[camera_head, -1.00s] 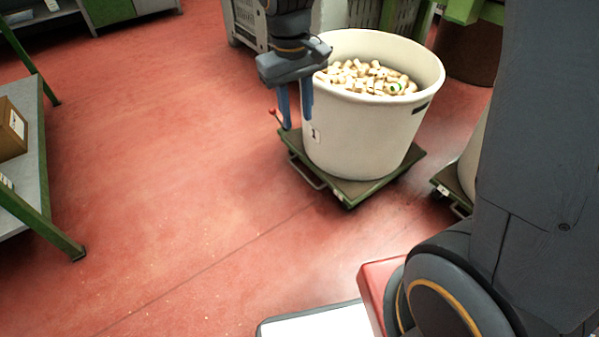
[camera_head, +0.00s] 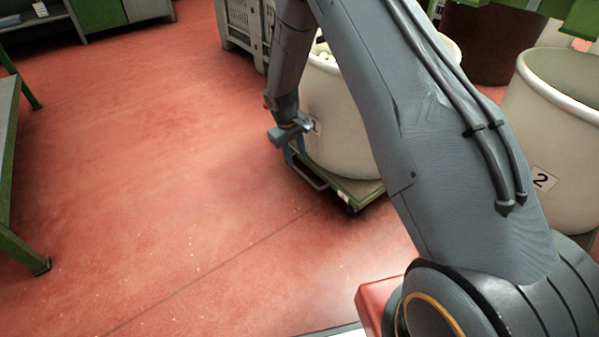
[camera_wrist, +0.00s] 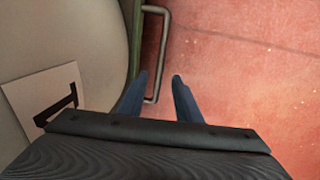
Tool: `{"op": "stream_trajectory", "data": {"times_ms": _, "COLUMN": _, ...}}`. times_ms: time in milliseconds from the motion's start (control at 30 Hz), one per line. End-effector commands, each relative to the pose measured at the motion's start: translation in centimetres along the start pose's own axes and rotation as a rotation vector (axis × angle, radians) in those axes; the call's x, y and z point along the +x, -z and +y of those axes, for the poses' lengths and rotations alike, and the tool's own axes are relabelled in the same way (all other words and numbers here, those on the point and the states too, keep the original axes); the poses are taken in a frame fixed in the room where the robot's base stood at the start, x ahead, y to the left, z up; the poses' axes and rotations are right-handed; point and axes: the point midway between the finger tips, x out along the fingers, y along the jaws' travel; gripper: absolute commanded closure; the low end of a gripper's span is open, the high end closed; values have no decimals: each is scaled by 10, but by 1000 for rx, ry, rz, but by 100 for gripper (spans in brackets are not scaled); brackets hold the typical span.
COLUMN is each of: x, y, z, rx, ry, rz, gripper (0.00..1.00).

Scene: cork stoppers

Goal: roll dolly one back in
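Dolly one (camera_head: 357,190) is a low green platform under a cream tub (camera_head: 332,120), partly hidden behind my arm. A metal loop handle (camera_head: 308,176) sticks out from its near left side. In the wrist view the tub's wall (camera_wrist: 60,35) carries a white label (camera_wrist: 50,98) with a 1. My gripper (camera_head: 291,158) is low beside the tub, at the handle. In the wrist view my gripper (camera_wrist: 159,77) is open, and the handle's long bar (camera_wrist: 161,60) shows between the two blue fingers, with gaps on both sides. Whether the fingertips reach down to the bar is unclear.
A second cream tub (camera_head: 548,120), labelled 2, stands at the right. A grey crate (camera_head: 245,22) is behind the first tub. A green-framed table (camera_head: 8,150) is at the left edge. The red floor (camera_head: 170,170) between is clear.

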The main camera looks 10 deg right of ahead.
Motion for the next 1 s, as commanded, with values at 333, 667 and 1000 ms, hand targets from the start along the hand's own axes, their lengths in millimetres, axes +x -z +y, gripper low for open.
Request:
{"op": "stream_trajectory", "data": {"times_ms": 333, "x": 41, "y": 0, "z": 0, "rx": 1, "ry": 1, "rz": -2, "gripper": 69}}
{"op": "stream_trajectory", "data": {"times_ms": 667, "x": 76, "y": -1, "z": 0, "rx": 1, "ry": 1, "rz": -1, "gripper": 69}}
{"op": "stream_trajectory", "data": {"times_ms": 1000, "x": 75, "y": -1, "z": 0, "rx": 1, "ry": 1, "rz": -1, "gripper": 88}}
